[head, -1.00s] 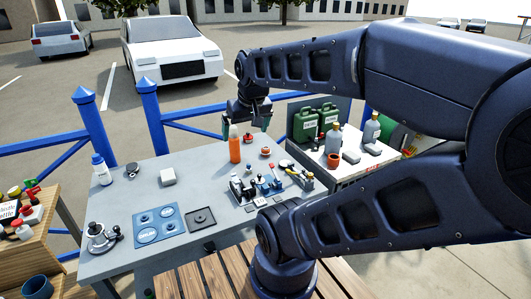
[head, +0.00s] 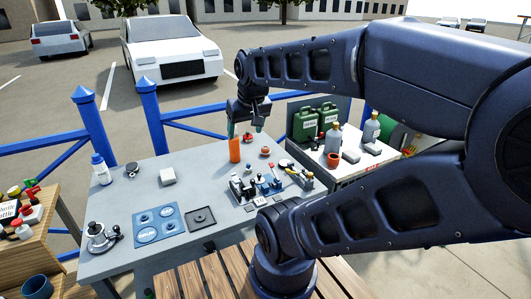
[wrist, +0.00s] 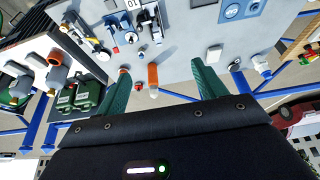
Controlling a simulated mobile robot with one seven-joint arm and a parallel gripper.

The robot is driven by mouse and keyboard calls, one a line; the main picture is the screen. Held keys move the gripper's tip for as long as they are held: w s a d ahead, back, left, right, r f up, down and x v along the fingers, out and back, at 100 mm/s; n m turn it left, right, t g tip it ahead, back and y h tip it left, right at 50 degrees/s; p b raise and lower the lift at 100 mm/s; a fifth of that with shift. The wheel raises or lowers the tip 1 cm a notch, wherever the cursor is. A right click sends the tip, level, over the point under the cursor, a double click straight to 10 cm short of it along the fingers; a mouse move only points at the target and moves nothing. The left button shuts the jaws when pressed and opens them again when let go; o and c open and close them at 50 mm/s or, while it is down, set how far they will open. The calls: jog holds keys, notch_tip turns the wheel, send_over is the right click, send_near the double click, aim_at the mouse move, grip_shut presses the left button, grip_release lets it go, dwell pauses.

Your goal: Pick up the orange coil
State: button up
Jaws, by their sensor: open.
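No clearly coil-shaped orange thing can be made out. A tall orange cylinder (head: 235,150) stands upright at the far side of the grey table (head: 130,220). It also shows in the wrist view (wrist: 153,75), within the gap between my fingers. My gripper (head: 245,129) is above the table's far edge, with its green fingers apart and pointing down. In the head view the left finger covers the cylinder's top. In the wrist view the fingers (wrist: 160,68) are open with nothing gripped; I cannot tell the remaining distance to the cylinder.
A small red-topped item (head: 265,151) stands right of the cylinder. Nearer are a cluster of blue-and-grey fittings (head: 262,185), a blue mat (head: 158,224) and a white block (head: 168,176). Green canisters (head: 305,124) and an orange-brown pot (head: 333,159) are on the white table to the right.

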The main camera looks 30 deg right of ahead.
jog(key=w+d+f+n+g+h, duration=0.1)
jog(key=w+d+n+h, duration=0.15)
jog(key=w, duration=0.25)
jog(key=w+d+f+n+h, duration=0.1)
jog(key=w+d+n, duration=0.25)
jog(key=w, duration=0.25)
jog(key=n+g, duration=0.1)
jog(key=n, duration=1.8)
send_over(265, 147)
jog(key=s+a, duration=0.2)
jog(key=a, duration=0.1)
notch_tip(265, 147, down, 22)
jog(key=f, duration=0.1)
jog(key=shift+x, duration=4.9)
jog(key=shift+s+d, duration=0.1)
jog(key=shift+d, duration=0.1)
jog(key=shift+c, duration=0.2)
jog(key=c, duration=0.9)
jog(key=shift+r, duration=0.1)
jog(key=shift+c, duration=0.2)
